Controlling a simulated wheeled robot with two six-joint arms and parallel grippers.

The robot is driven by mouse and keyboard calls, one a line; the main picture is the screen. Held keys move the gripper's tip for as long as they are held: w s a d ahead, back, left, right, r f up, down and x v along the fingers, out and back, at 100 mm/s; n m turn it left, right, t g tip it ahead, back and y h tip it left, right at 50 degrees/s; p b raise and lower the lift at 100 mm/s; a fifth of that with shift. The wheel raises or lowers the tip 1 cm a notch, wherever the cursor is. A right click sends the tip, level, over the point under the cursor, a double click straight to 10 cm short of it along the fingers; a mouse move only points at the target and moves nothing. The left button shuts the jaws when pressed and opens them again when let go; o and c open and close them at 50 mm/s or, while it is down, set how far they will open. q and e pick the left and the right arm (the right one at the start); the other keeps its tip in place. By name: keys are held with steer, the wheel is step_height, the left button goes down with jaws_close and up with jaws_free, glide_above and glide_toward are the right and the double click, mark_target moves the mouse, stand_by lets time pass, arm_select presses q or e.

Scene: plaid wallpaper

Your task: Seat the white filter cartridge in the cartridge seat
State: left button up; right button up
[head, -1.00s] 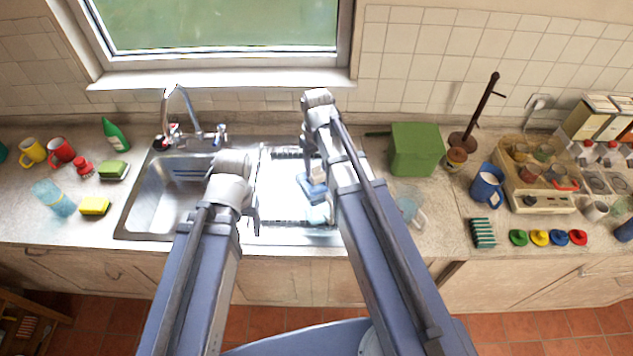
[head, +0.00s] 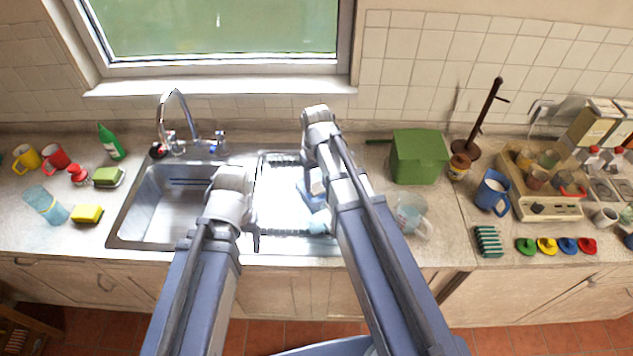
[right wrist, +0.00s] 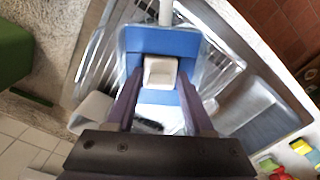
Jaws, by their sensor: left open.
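The white filter cartridge (right wrist: 160,72) is a small pale block in the right wrist view. My right gripper (right wrist: 160,80) has its fingers on either side of it and looks shut on it. Behind the block is a flat blue part (right wrist: 160,42), perhaps the cartridge seat; I cannot tell whether the block touches it. In the head view, blue and white parts (head: 316,184) show over the drainer, partly hidden by my right arm. My left gripper (head: 256,240) is open and empty near the divider between basin and drainer.
The steel sink basin (head: 165,210) and ribbed drainer (head: 278,205) lie in the middle. A green box (head: 418,158), clear jug (head: 411,214) and blue mug (head: 490,190) stand to the right. Mugs, a sponge (head: 87,214) and bottles are on the left.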

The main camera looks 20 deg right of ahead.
mark_target(317, 181)
steer(key=shift+o, duration=0.9)
step_height(317, 181, up, 12)
steer(key=r+p, duration=0.1)
steer(key=p, duration=1.2)
steer(key=s+a+h, duration=0.1)
steer(key=s+a, duration=0.9)
steer(key=s, duration=0.4)
steer(key=shift+s+a+f+n+b, duration=0.2)
steer(key=shift+a+f+n+b, duration=0.1)
steer(key=shift+n, duration=0.1)
step_height(317, 181, down, 23)
steer(key=b, duration=2.2)
steer(key=shift+r+b, duration=0.15)
steer(key=shift+b, duration=0.2)
